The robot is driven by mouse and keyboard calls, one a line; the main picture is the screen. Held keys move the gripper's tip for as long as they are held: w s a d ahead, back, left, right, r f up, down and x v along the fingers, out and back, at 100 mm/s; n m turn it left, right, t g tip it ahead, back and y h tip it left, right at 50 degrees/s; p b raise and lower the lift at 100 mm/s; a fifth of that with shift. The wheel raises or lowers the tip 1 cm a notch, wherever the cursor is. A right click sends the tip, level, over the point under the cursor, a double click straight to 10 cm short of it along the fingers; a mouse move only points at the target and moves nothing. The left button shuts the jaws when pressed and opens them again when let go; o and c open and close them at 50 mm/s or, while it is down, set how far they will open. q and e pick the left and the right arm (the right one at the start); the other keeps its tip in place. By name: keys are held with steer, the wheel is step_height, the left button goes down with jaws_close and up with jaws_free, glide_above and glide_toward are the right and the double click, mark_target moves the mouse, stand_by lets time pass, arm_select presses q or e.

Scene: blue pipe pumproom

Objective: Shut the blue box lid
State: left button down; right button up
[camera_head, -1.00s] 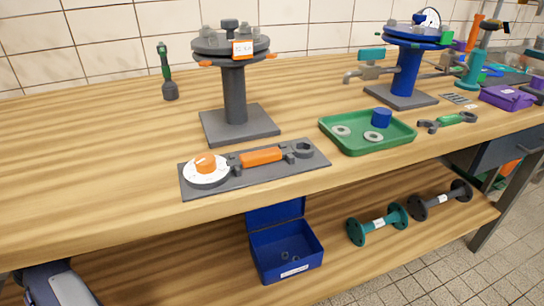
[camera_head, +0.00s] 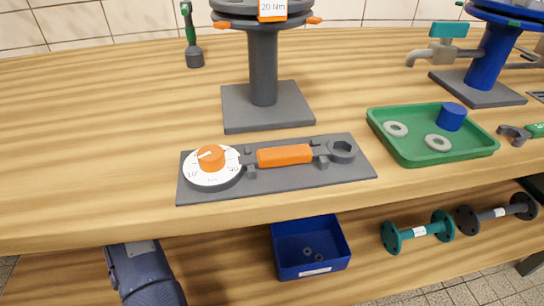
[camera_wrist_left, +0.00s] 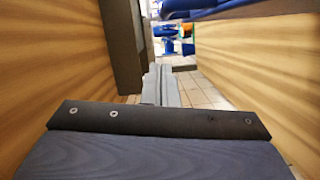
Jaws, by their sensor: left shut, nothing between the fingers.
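The blue box (camera_head: 311,268) stands on the lower shelf under the workbench, in the lower middle of the head view. Its inside shows, with small dark rings on its floor and a white label on its front. Its lid is hidden behind the bench's front edge. My left arm comes in at the lower left of the head view, left of the box and apart from it. In the left wrist view my left gripper (camera_wrist_left: 165,85) looks shut and empty, between two wooden surfaces. Blue shapes show at that view's top edge; I cannot tell what they are. My right gripper is not in view.
The bench top (camera_head: 80,170) overhangs the shelf (camera_head: 220,262) and the box. Teal (camera_head: 418,231) and dark (camera_head: 497,213) flanged pipes lie right of the box. A tool plate (camera_head: 275,182) and green tray (camera_head: 470,149) are on top. The shelf left of the box looks clear.

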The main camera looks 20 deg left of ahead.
arm_select(q)
steer(key=s+d, duration=0.1)
steer(key=s+d+b, duration=0.1)
steer(key=s, duration=0.1)
steer(key=shift+s+d+f, duration=0.1)
steer(key=shift+s+f, duration=0.05)
steer(key=shift+f, duration=0.25)
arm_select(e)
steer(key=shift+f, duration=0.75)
